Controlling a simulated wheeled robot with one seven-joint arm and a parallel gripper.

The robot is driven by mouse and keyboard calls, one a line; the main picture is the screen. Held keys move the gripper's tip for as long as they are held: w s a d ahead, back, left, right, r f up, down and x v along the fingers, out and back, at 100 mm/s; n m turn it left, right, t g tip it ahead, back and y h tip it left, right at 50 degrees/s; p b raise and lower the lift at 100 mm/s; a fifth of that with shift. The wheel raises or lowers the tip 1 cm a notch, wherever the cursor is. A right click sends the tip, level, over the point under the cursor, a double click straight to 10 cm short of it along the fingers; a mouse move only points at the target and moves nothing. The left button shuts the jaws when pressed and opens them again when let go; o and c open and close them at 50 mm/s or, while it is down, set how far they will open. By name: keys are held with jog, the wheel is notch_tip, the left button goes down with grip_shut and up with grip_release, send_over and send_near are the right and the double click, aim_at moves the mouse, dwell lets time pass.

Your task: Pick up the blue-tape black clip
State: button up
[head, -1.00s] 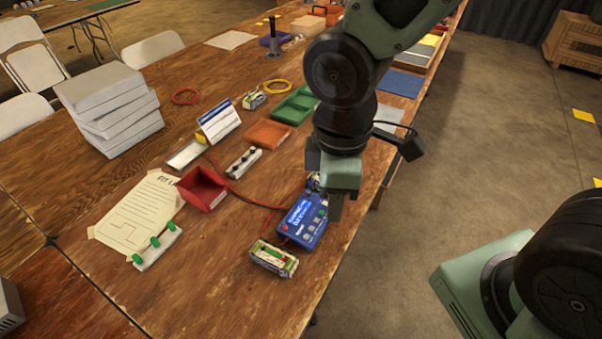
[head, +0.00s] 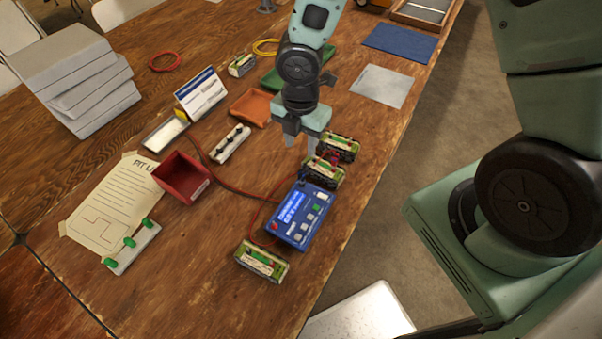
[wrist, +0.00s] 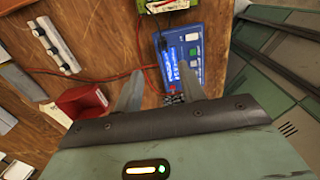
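I cannot make out blue tape on any black clip. A white strip with black pieces on top (head: 231,143) lies on the table left of my gripper, and it also shows in the wrist view (wrist: 53,45). The blue charger (head: 301,215) is below my gripper in the head view, with red leads beside it; it also shows in the wrist view (wrist: 182,55). Small dark parts sit by the charger's lower end in the wrist view, too small to identify. My gripper (head: 301,143) is above the table with its fingers apart and empty; they also show in the wrist view (wrist: 158,78).
Two green-and-white packs (head: 337,147) (head: 323,171) stand behind the charger, and another (head: 261,260) in front. Bare table lies at the front.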

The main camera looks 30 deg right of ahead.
aim_at(302, 171)
notch_tip(302, 171, down, 7)
jog(key=shift+b, duration=0.3)
jog(key=shift+s+d+f+p, duration=0.1)
jog(key=shift+s+f+p, duration=0.05)
jog(key=shift+f, duration=1.25)
jog(key=shift+s+f+p, duration=0.1)
jog(key=shift+f+p, duration=0.05)
jog(key=shift+f, duration=1.2)
jog(key=c, duration=0.9)
